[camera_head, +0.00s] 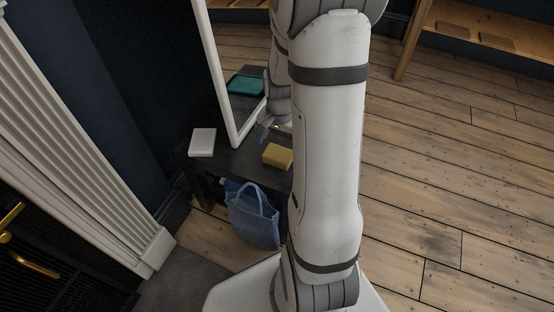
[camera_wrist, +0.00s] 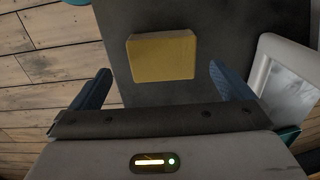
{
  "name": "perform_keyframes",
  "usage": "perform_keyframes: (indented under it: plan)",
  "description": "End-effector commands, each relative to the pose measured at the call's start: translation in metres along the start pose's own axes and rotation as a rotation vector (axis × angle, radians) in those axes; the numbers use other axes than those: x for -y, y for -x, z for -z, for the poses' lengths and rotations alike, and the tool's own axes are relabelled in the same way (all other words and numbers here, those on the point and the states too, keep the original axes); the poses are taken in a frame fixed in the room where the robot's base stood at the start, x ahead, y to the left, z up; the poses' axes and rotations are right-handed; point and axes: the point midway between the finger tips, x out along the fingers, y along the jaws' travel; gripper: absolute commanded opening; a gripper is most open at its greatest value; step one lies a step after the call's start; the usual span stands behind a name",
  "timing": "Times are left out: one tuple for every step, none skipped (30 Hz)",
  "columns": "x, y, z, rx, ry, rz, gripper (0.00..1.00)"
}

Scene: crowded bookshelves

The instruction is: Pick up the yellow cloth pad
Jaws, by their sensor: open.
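The yellow cloth pad (camera_head: 277,156) lies on a dark low table (camera_head: 232,164), just left of my arm in the head view. In the wrist view the yellow pad (camera_wrist: 161,57) is a plain rectangular block on the dark tabletop (camera_wrist: 230,22). My gripper (camera_wrist: 160,88) is open and empty, its two blue-grey fingers spread wide. The pad appears between and beyond the fingertips, not touching them. I cannot tell the exact height of the gripper above it.
A white-framed mirror (camera_head: 221,90) stands on the table; its frame is at the right in the wrist view (camera_wrist: 262,62). A white ribbed block (camera_head: 203,142) lies at the table's left. A blue bag (camera_head: 253,213) hangs at the front. Wooden floor (camera_head: 450,180) is open to the right.

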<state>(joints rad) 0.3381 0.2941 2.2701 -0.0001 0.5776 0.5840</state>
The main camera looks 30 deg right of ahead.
Motion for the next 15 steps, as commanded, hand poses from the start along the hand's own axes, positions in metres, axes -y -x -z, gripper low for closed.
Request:
perform_keyframes:
  plan:
    - [0.000,-0.007,0.000,0.001,0.001,0.000,1.00]
    - [0.001,-0.011,-0.001,0.001,0.001,0.000,1.00]
    - [0.001,-0.017,-0.001,0.001,0.001,-0.001,1.00]
    - [0.002,-0.021,-0.001,0.001,0.001,0.000,1.00]
    - [0.002,-0.026,-0.001,0.001,0.002,-0.001,1.00]
    - [0.003,-0.032,-0.001,0.001,0.002,-0.001,1.00]
    - [0.003,-0.037,-0.001,0.002,0.001,-0.001,1.00]
    - [0.002,-0.041,-0.001,0.002,0.001,-0.002,1.00]
    - [0.002,-0.046,-0.001,0.002,0.001,-0.001,1.00]
    - [0.003,-0.048,-0.001,0.001,0.002,-0.001,1.00]
    - [0.003,-0.049,-0.001,0.000,0.002,0.000,1.00]
    - [0.003,-0.049,-0.001,0.000,0.002,0.000,1.00]
    - [0.003,-0.049,-0.001,0.000,0.002,0.000,1.00]
    - [0.003,-0.048,-0.001,0.000,0.002,0.000,1.00]
    - [0.003,-0.048,-0.001,0.000,0.002,0.000,1.00]
